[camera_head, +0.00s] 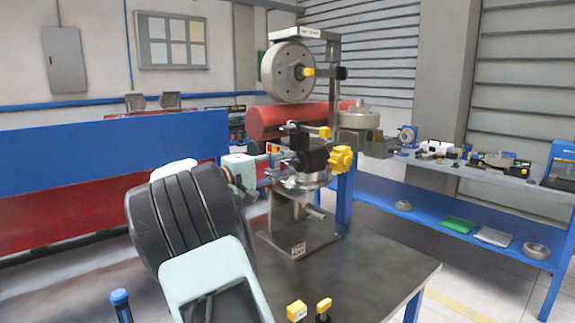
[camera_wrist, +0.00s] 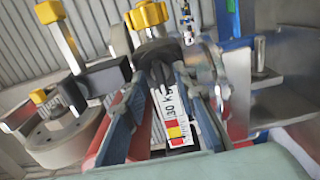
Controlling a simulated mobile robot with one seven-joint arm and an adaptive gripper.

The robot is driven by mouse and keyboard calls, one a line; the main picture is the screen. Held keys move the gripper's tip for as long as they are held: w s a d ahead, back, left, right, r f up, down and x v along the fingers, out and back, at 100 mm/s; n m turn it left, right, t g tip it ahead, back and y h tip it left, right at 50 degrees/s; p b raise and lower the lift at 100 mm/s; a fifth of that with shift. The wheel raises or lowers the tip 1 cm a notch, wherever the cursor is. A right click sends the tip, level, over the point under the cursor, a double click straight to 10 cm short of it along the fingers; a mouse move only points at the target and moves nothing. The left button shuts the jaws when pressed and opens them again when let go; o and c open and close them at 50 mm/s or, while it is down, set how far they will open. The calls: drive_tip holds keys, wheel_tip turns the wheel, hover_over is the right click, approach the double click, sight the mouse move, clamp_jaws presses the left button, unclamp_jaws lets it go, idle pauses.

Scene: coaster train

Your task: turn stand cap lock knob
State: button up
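A stand (camera_head: 300,232) with a black upper body (camera_head: 312,150) is on the dark table in the head view. A yellow lobed knob (camera_head: 341,158) is on its right side and a small yellow knob (camera_head: 324,131) is at its top. I cannot tell which one is the cap lock knob. My gripper (camera_head: 272,165) reaches the body from the left. In the wrist view my gripper (camera_wrist: 167,68) has its fingers apart, around a black part (camera_wrist: 157,50) below a yellow lobed knob (camera_wrist: 148,14). I cannot tell whether they touch it. The fingers partly hide the stand.
A red cylinder (camera_head: 290,119) and a grey wheel (camera_head: 287,72) are behind the stand. Two yellow-topped pieces (camera_head: 297,311) are at the table's (camera_head: 385,262) front. A blue bench (camera_head: 480,172) with several parts is at right. The table's right side is clear.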

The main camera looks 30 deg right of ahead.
drive_tip(key=shift+d, duration=0.35)
drive_tip(key=shift+c, duration=0.4)
clamp_jaws()
